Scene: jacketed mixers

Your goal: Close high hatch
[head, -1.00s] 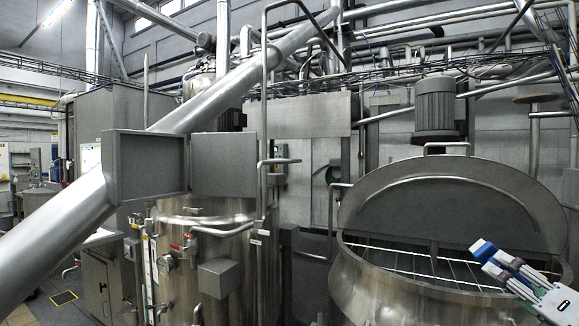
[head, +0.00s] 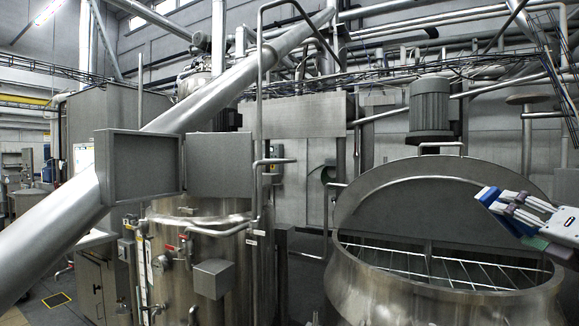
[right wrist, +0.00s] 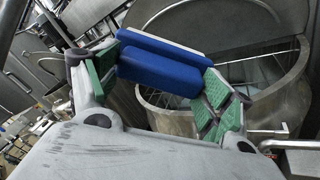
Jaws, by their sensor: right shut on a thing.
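The hatch lid (head: 385,207) is a grey half-round metal plate with a bar handle on top. It stands raised at the back of the open mixer mouth; it also shows in the right wrist view (right wrist: 225,22). The round steel mixer (head: 385,290) below has a wire grid across its opening. My right gripper (head: 490,198) is at the right part of the lid. My left gripper is not in view.
A second steel mixer (head: 207,260) with a raised grey box-like cover (head: 143,165) stands at left. A large slanted pipe (head: 190,110) crosses above it. A motor (head: 431,108) is mounted behind the lid.

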